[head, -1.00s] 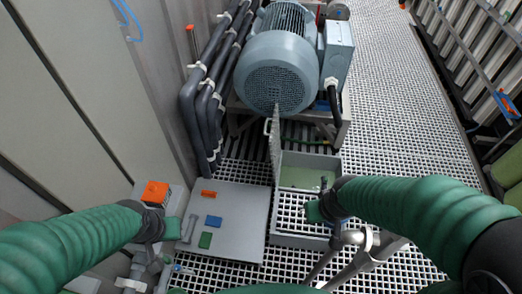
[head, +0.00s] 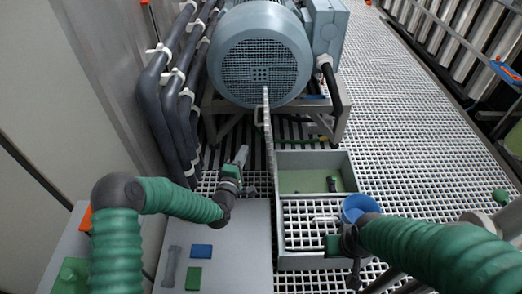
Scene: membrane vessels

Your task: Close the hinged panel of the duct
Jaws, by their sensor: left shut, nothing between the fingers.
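The duct (head: 348,166) is an open grey box with a green floor, partly covered by a white grating at its near end. Its hinged panel (head: 268,145) stands upright along the left side, open and seen nearly edge-on, with a small handle on its left face. My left gripper (head: 242,154) is shut and empty, just left of the panel and apart from it, fingers pointing away from me. My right gripper (head: 338,245) is over the near end of the duct, by the grating; its fingers are too unclear to read.
A large motor (head: 262,60) stands behind the panel. Dark pipes (head: 160,90) run along the left wall. A blue round object (head: 360,205) is beside my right wrist.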

